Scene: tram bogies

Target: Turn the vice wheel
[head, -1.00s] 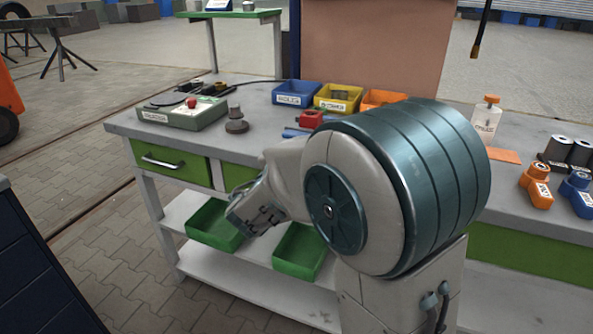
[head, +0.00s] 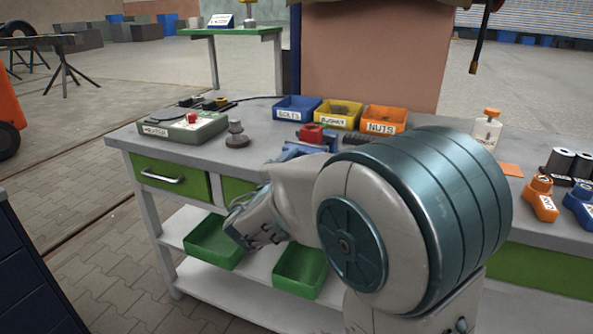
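A blue vice (head: 296,152) is on the grey workbench top, partly hidden behind my arm. A red part (head: 312,133) shows on or just behind it; I cannot tell which. No vice wheel can be made out; my arm covers the area in front of the vice. My gripper (head: 250,236) points down and left at the bench's front, below the top and in front of the green drawers, near the lower green bins. It looks apart from the vice. Its fingers are too small and turned away to tell whether they are open.
The workbench (head: 140,134) carries a grey-green box with a red button (head: 184,132), a dark knob-shaped piece (head: 237,136), and blue (head: 297,114), yellow (head: 337,121) and orange (head: 384,127) bins. A white bottle (head: 487,132) and orange (head: 541,203) and blue (head: 580,205) pieces stand right.

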